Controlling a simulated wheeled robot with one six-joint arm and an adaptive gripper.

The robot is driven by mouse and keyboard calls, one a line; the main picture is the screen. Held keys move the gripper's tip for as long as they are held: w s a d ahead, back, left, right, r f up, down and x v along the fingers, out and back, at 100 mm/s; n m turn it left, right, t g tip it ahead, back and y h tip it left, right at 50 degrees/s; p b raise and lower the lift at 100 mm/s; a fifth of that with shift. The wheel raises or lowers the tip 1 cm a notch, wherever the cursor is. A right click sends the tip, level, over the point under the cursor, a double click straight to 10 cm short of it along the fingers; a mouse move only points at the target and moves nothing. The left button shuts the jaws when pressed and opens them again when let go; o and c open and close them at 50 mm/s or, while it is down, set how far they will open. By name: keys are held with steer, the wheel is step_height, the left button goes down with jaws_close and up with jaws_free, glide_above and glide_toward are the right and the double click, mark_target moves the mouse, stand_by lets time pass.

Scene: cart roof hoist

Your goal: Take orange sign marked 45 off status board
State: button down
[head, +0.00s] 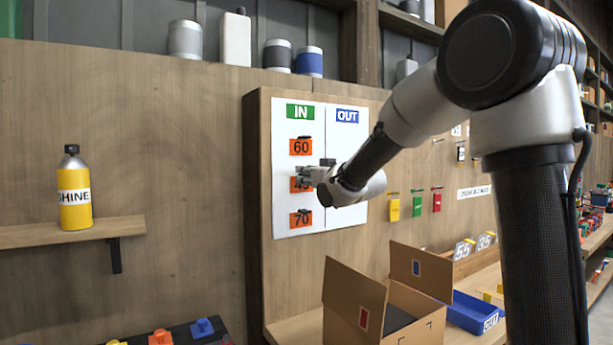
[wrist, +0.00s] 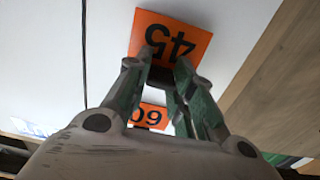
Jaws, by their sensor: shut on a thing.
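The white status board (head: 340,222) hangs on a wooden panel, with a green IN label (head: 300,111) and a blue OUT label (head: 347,116). The orange sign marked 45 (head: 297,185) is in the IN column, between the 60 sign (head: 301,146) and the 70 sign (head: 301,219). My gripper (head: 305,178) is at the 45 sign and partly covers it. In the wrist view the 45 sign (wrist: 195,48) appears upside down at the fingertips (wrist: 165,62), which are shut on it. The 60 sign (wrist: 153,113) shows between the fingers. I cannot tell whether the 45 sign touches the board.
An open cardboard box (head: 413,312) and a blue bin (head: 472,313) stand on the bench below the board. A yellow bottle (head: 74,190) stands on a shelf (head: 70,232) at left. Coloured tags (head: 415,204) hang right of the board.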

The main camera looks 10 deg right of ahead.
steer(key=shift+v, duration=1.35)
stand_by(0.6)
steer(key=v, duration=0.6)
stand_by(0.4)
